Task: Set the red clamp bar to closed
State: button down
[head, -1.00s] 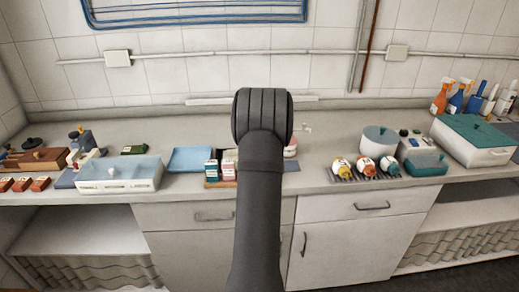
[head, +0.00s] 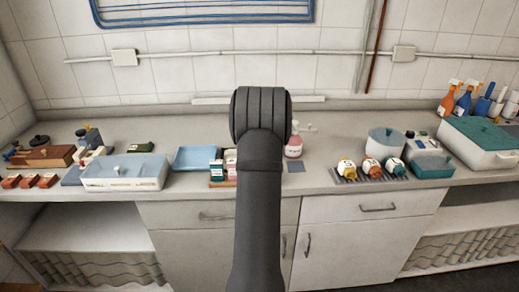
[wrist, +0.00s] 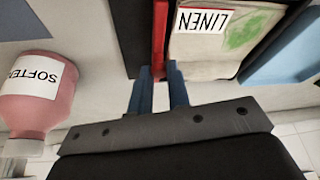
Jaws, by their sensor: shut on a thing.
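The red clamp bar (wrist: 160,38) shows in the wrist view as a narrow upright red strip at top centre. It lies between a dark panel (wrist: 132,32) and a pale bag labelled LINEN (wrist: 222,42). My gripper (wrist: 160,75) has its two blue fingers at the bar's lower end, shut on it with a small gap between the fingers. The bar's far end is out of the wrist view. In the head view my own arm hides the gripper and the bar.
A pink bottle labelled SOFTEN (wrist: 38,98) stands left of my fingers in the wrist view. It also shows right of my arm in the head view (head: 293,148). Capped bottles (head: 371,167) lie on a rack at right.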

jog(key=c, duration=1.4)
grip_release()
jog(key=shift+a, duration=0.35)
jog(key=shift+o, duration=0.2)
jog(key=shift+d, duration=0.1)
jog(key=shift+s+r, duration=0.1)
jog(key=shift+r, duration=0.15)
jog(key=v, duration=1.7)
jog(key=shift+f, duration=0.1)
jog(key=x, duration=1.7)
jog(key=shift+f, duration=0.3)
jog(key=shift+d+r, duration=0.15)
jog(key=shift+d, duration=0.4)
